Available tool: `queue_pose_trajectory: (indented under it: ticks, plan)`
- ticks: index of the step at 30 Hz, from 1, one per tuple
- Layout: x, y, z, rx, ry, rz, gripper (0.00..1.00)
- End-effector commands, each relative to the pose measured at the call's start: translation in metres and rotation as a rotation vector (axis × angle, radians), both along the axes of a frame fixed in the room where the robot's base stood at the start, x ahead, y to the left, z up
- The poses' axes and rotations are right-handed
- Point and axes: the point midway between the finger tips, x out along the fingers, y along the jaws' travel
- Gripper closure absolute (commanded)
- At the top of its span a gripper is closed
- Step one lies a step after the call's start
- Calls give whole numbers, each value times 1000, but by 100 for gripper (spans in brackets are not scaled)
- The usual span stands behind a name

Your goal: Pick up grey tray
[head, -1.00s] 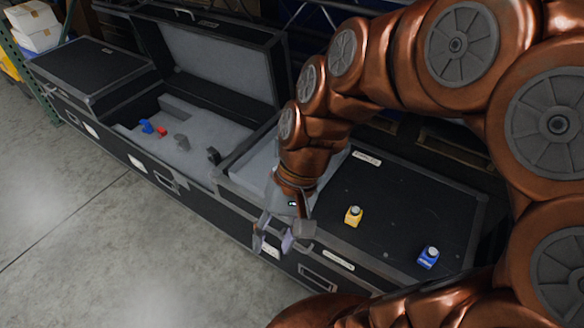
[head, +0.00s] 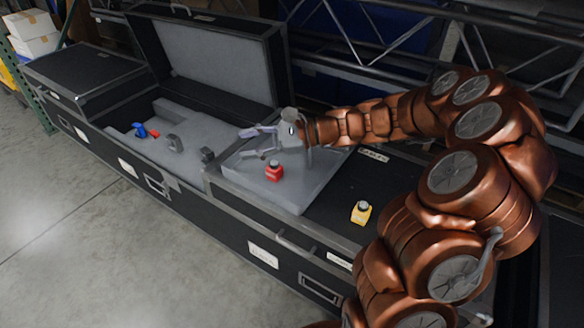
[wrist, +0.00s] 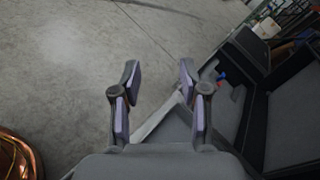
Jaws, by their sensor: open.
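The grey tray (head: 306,190) is a flat, light-grey slab shape on the closed black case. A red bottle (head: 274,171) stands on it. My gripper (head: 243,143) is above the tray's back-left part, its two fingers spread and pointing left, with nothing between them. In the wrist view my gripper (wrist: 159,72) is open, with bare floor beyond the fingertips. Part of a grey surface with a pale edge, seemingly the tray (wrist: 160,122), shows below and between the fingers. My wrist hides the tray's back edge in the head view.
A yellow bottle (head: 361,212) stands on the closed black case (head: 330,226), right of the tray. The open case (head: 108,128) at left holds grey foam, a blue item (head: 139,130) and dark grey pieces. Its raised lid (head: 215,70) stands behind. Floor in front is clear.

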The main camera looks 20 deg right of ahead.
Motion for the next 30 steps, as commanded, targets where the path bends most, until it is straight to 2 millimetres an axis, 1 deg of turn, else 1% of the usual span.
queue_pose_trajectory:
  ticks: [1, 5, 6, 7, 9, 12, 15, 18, 21, 25, 30]
  plan:
    - [13, -18, -19, 48, 26, -60, 56]
    - [44, -68, -49, 169, 91, -217, 56]
    - [52, -85, -59, 206, 110, -268, 56]
    - [58, -98, -68, 236, 126, -304, 56]
    - [68, -128, -86, 296, 157, -385, 56]
    - [78, -165, -111, 374, 198, -485, 56]
    - [83, -195, -130, 429, 225, -560, 56]
    - [85, -213, -141, 462, 241, -607, 56]
    - [86, -222, -147, 479, 249, -630, 56]
    - [92, -221, -149, 483, 252, -637, 56]
    - [104, -212, -148, 483, 252, -636, 56]
